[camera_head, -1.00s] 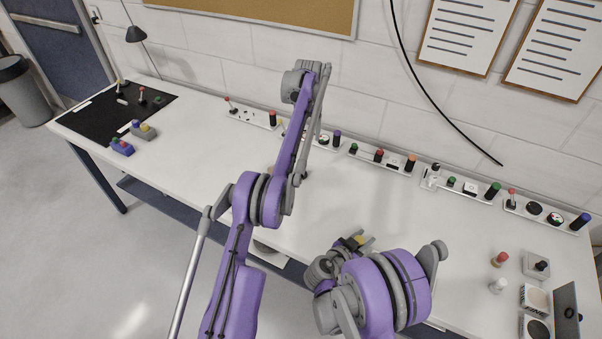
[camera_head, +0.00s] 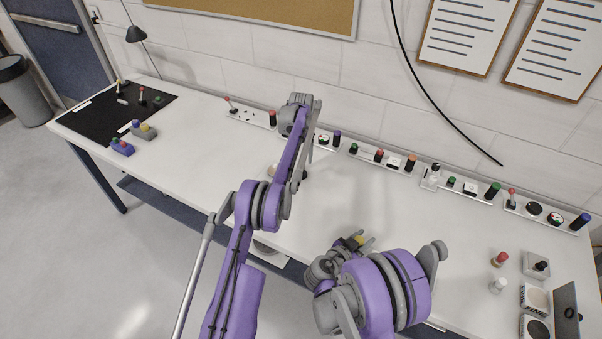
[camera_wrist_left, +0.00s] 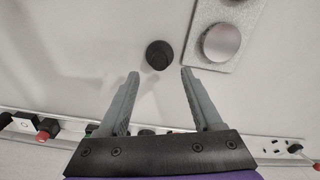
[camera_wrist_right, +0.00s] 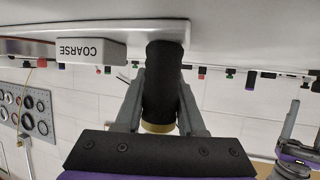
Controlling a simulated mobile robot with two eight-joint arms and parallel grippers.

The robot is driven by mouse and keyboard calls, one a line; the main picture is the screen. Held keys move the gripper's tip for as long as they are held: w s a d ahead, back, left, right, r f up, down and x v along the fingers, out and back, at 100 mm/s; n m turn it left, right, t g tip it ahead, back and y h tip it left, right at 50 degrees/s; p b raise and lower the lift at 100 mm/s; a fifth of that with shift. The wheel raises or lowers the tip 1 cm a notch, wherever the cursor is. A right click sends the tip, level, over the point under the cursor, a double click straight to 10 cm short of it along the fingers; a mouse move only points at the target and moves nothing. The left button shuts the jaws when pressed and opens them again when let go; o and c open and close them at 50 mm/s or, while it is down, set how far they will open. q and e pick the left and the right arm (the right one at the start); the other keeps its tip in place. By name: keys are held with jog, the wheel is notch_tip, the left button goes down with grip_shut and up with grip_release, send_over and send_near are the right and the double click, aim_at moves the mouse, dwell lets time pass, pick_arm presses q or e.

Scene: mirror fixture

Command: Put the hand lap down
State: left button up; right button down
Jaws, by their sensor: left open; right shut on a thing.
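My right gripper (camera_wrist_right: 161,76) is shut on a black cylindrical handle (camera_wrist_right: 163,60) with a brass-coloured end. In the right wrist view the handle's far end meets a pale flat plate (camera_wrist_right: 90,48) beside a block lettered COARSE (camera_wrist_right: 90,51). I cannot tell whether handle and plate are one piece. In the head view the right gripper (camera_head: 352,243) is low over the front of the bench, partly behind my arm. My left gripper (camera_wrist_left: 159,73) is open and empty. A black round knob (camera_wrist_left: 159,54) lies just beyond its fingertips, apart from them.
In the left wrist view a grey plate with a silver disc (camera_wrist_left: 221,42) lies beside the knob. Panels with coloured knobs (camera_head: 380,157) line the bench's back edge. A black mat (camera_head: 100,118) is at the left. Small parts (camera_head: 499,258) stand at the right.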

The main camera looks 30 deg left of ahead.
aim_at(301, 166)
pick_arm(q)
jog(key=shift+s+f, duration=0.1)
jog(key=shift+f, duration=2.6)
grip_shut()
